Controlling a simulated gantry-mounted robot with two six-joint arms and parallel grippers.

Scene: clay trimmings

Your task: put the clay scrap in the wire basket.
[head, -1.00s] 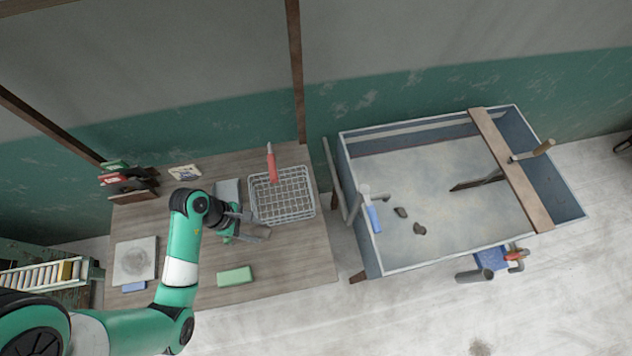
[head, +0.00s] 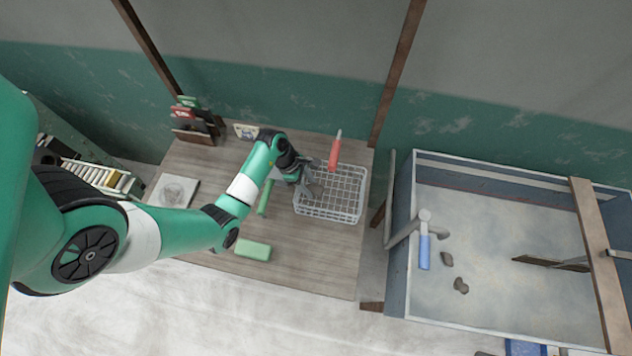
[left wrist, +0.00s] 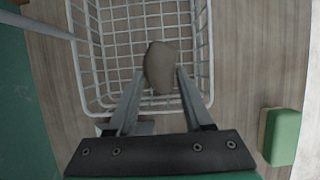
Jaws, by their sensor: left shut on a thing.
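The wire basket (head: 345,212) is white and stands on the wooden table; it also shows in the left wrist view (left wrist: 202,90). My left gripper (head: 312,182) is over the basket's left part in the head view. In the left wrist view its fingers (left wrist: 158,78) are shut on the clay scrap (left wrist: 160,66), a grey-brown lump. The scrap is above the basket's wire floor, inside the rim outline as seen from the wrist. In the head view the gripper largely hides the scrap. My right gripper is not in view.
A red-handled tool (head: 335,150) stands at the basket's back edge. A green block (head: 253,250) lies front left on the table (head: 310,262). A blue-grey tub (head: 480,230) with dark lumps (head: 461,285) stands to the right. The table's front right is clear.

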